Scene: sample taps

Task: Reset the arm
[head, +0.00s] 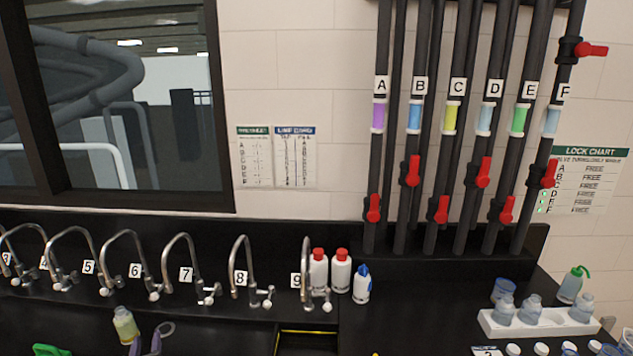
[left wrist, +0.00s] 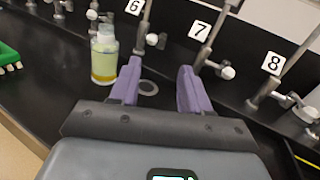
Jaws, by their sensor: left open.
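My left gripper (left wrist: 160,85) shows in the left wrist view with its two purple fingers apart and nothing between them. In the head view the left gripper (head: 146,346) shows only as purple fingertips at the bottom edge. A bottle with yellow liquid (left wrist: 104,55) stands upright on the black bench, left of the fingers and apart from them. The bottle also shows in the head view (head: 126,326), in front of tap 6 (head: 140,265). A grey ring (left wrist: 148,88) lies beyond the fingertips in the left wrist view. My right gripper is not in view.
A row of numbered taps lines the back of the bench, with tap 7 (left wrist: 205,45) and tap 8 (left wrist: 275,85) near the left gripper. A green rack (left wrist: 8,58) is at the left. Red-capped bottles (head: 318,270), a blue-capped bottle (head: 362,285) and a white bottle rack (head: 545,328) stand right.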

